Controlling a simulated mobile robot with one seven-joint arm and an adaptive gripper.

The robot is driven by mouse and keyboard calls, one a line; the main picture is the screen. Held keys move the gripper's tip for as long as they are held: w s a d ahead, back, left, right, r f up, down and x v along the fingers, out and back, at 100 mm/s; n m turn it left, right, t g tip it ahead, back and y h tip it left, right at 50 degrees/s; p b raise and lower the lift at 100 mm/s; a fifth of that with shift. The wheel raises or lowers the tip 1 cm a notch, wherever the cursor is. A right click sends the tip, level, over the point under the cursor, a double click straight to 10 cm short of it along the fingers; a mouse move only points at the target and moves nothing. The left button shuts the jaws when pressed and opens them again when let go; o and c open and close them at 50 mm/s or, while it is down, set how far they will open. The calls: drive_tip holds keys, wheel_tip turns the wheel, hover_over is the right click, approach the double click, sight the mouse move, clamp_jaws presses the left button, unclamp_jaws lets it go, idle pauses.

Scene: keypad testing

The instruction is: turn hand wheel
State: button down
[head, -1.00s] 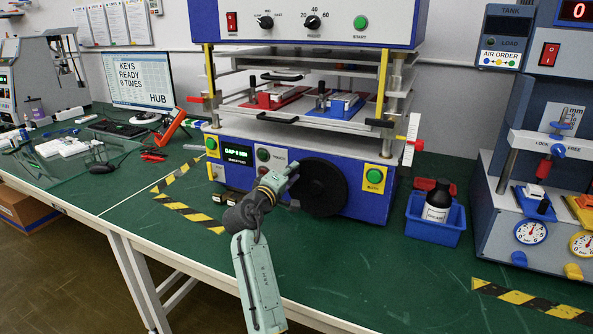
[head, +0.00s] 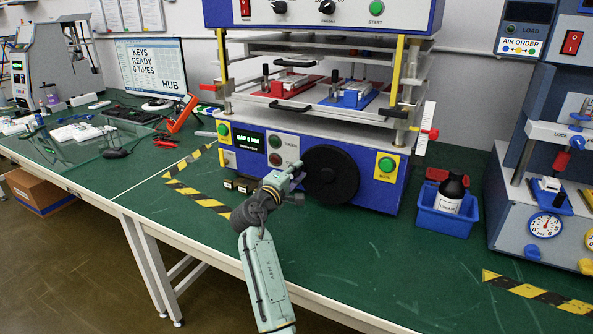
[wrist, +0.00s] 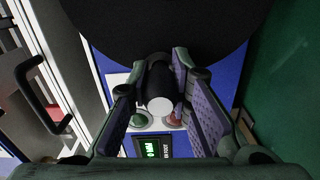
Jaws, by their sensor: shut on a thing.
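The hand wheel (head: 345,182) is a black disc on the blue front of the press, right of the small green display. In the wrist view the wheel (wrist: 165,28) fills the top. Its dark handle (wrist: 159,80) with a pale round end sticks out between the two fingers of my gripper (wrist: 155,84). The gripper is shut on this handle, with a finger on each side. In the head view my gripper (head: 297,171) is at the left side of the wheel, and the fingers largely hide the handle.
The press (head: 236,172) has a green button (head: 387,165) right of the wheel. A blue bin (head: 447,219) with a dark bottle (head: 452,193) stands to the right. Striped tape (head: 198,197) marks the green table. The table front is clear around my arm.

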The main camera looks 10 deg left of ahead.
drive_tip(key=shift+a+f, duration=0.2)
drive_tip(key=shift+a, duration=0.1)
drive_tip(key=c, duration=1.7)
unclamp_jaws()
drive_tip(key=shift+o, duration=1.3)
drive_tip(key=shift+d+r, duration=0.1)
drive_tip(key=shift+d, duration=0.05)
drive_tip(key=shift+s, duration=0.1)
drive_tip(key=v, duration=1.2)
